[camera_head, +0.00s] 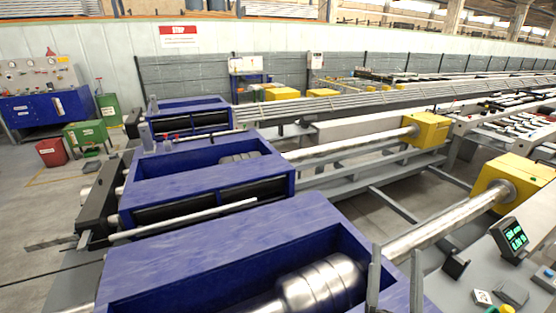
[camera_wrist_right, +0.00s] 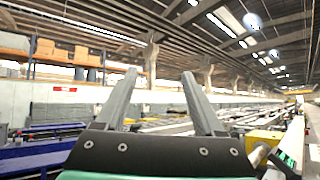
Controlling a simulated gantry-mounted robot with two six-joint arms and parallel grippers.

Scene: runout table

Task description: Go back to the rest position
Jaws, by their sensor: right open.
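My right gripper (camera_head: 396,252) shows at the bottom of the head view, its two grey fingers pointing up with a gap between them. In the right wrist view the same gripper (camera_wrist_right: 160,75) is open and nothing is between its fingers. The fingers stand in front of the nearest blue machine housing (camera_head: 210,240). I cannot tell from the head view how far apart they are in depth. My left gripper is in neither view.
A metal cylinder (camera_head: 320,284) lies in the nearest blue housing. A rod runs to a yellow block (camera_head: 520,180) at the right. A small display with green digits (camera_head: 513,236) stands on a grey panel at lower right. Open air surrounds the fingers in the wrist view.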

